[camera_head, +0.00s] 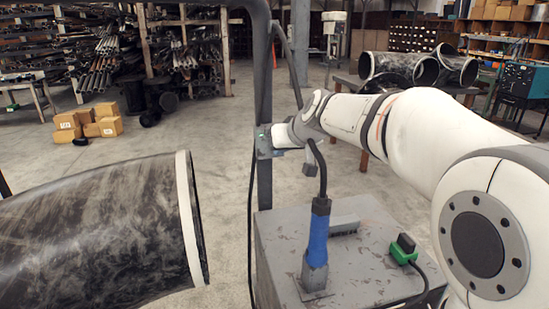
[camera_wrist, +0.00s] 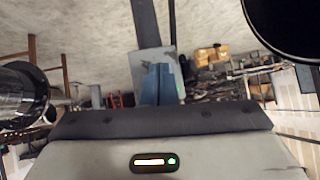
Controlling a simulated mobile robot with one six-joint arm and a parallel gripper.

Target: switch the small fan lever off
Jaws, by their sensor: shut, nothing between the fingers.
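A small grey control box (camera_head: 264,143) with green lights is mounted on a dark upright post (camera_head: 263,60) in the head view. In the wrist view the grey box (camera_wrist: 139,62) lies directly ahead, beyond my fingertips. My gripper (camera_wrist: 158,67) has its two blue fingers together, with nothing between them, and they cover the middle of the box face. In the head view my arm reaches left to the box, and my wrist hides most of the fingers. I cannot make out the small fan lever or its position. Whether my fingertips touch the box is unclear.
A grey metal cabinet (camera_head: 350,235) stands below my arm, with a blue-handled tool (camera_head: 318,235) upright on it and a green plug (camera_head: 403,250). A large flanged pipe (camera_head: 100,235) fills the lower left. Cables hang beside the post. Open floor lies behind, near cardboard boxes (camera_head: 88,123).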

